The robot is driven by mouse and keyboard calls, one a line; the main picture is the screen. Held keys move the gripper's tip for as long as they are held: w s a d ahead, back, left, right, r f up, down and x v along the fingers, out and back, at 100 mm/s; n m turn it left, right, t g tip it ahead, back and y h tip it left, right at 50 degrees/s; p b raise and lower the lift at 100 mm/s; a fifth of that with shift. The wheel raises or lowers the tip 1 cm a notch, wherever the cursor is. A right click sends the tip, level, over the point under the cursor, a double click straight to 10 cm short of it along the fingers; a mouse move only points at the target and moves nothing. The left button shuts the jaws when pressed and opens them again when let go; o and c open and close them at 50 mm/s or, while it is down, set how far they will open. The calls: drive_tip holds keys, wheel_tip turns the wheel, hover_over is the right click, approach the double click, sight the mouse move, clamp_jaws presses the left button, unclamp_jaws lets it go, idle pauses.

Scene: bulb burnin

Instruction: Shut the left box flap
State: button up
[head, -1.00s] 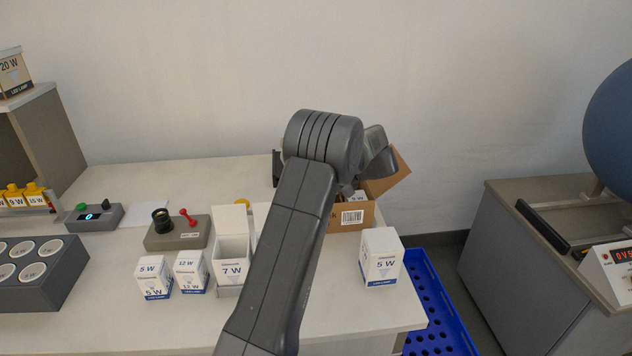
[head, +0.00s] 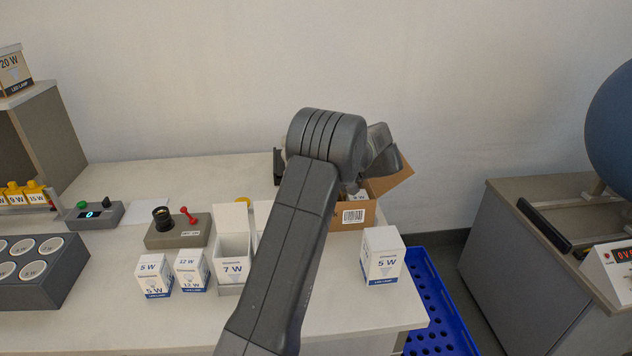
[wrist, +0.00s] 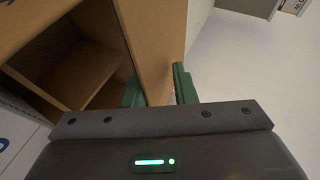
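A brown cardboard box (head: 330,222) stands at the right back of the table, with a raised flap (head: 389,182) on its right side. My arm covers its left side, so the left flap cannot be made out in the head view. In the wrist view, the box's open interior (wrist: 85,68) is at the left, and a brown cardboard panel (wrist: 152,45) passes between the green fingers of my gripper (wrist: 158,90). The fingers are apart, one on each side of the panel. I cannot tell whether they touch it, or which flap it is.
A white 5 W carton (head: 382,256) stands near the table's right edge, in front of the box. More small cartons (head: 191,271) stand left of my arm. A blue crate (head: 428,290) is below the right edge. A grey cabinet (head: 520,270) stands farther right.

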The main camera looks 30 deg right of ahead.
drive_tip(key=v, duration=1.3)
drive_tip(key=shift+f, duration=0.1)
drive_tip(key=shift+a, duration=0.1)
drive_tip(key=x, duration=0.6)
drive_tip(key=shift+w+a, duration=0.1)
drive_tip(key=shift+w, duration=0.1)
